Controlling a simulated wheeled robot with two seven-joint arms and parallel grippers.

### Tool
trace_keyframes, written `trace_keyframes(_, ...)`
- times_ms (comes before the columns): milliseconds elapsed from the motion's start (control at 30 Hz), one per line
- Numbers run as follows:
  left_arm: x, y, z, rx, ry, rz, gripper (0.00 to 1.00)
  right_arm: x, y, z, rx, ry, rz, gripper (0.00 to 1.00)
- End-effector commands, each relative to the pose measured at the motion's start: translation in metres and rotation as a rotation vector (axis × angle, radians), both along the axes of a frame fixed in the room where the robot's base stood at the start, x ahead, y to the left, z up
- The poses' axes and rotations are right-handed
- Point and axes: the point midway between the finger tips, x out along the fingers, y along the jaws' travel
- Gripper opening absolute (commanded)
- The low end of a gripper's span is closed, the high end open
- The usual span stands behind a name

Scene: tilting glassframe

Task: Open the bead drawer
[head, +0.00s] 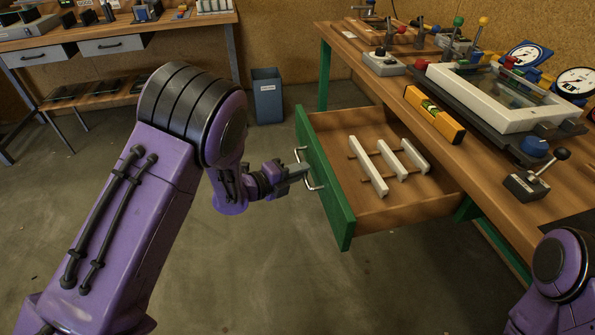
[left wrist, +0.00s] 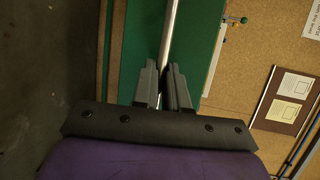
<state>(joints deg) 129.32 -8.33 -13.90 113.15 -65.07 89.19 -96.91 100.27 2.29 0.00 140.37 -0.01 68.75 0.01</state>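The bead drawer (head: 400,209) stands pulled out from the workbench, with its wooden inside showing. Its green front (head: 325,180) carries a silver bar handle (head: 311,170), also visible in the left wrist view (left wrist: 171,35). Several white strips (head: 368,166) lie in the drawer on thin wooden rods. My left gripper (head: 304,172) is at the handle. In the left wrist view its two grey fingers (left wrist: 165,86) lie close on either side of the bar, shut on it. My right gripper is out of view; only part of my right arm shows at the lower right.
The workbench top (head: 480,170) holds a white-framed glass panel (head: 500,97), a yellow level (head: 434,115), gauges and a lever block (head: 525,187). A blue-grey bin (head: 267,96) stands on the floor behind. The floor before the drawer is clear.

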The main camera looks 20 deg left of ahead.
Motion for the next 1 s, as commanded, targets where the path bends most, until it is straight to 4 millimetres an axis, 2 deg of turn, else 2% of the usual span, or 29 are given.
trace_keyframes(33, -0.001, -0.001, -0.001, 0.000, 0.003, -0.003, 0.29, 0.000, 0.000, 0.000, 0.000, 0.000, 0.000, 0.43)
trace_keyframes(67, -0.001, -0.001, -0.001, 0.000, 0.003, -0.003, 0.37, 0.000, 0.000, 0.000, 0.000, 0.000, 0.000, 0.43)
trace_keyframes(333, 0.000, 0.000, -0.001, 0.000, 0.001, -0.001, 0.37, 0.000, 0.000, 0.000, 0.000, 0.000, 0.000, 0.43)
trace_keyframes(433, -0.006, 0.004, 0.001, 0.002, 0.000, 0.000, 0.37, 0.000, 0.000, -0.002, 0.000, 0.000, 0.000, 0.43)
trace_keyframes(800, -0.073, 0.047, 0.015, -0.002, 0.001, 0.001, 0.37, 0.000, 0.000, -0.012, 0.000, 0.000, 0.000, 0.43)
trace_keyframes(1000, -0.088, 0.056, 0.019, 0.000, 0.002, -0.001, 0.37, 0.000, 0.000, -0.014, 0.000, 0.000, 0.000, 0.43)
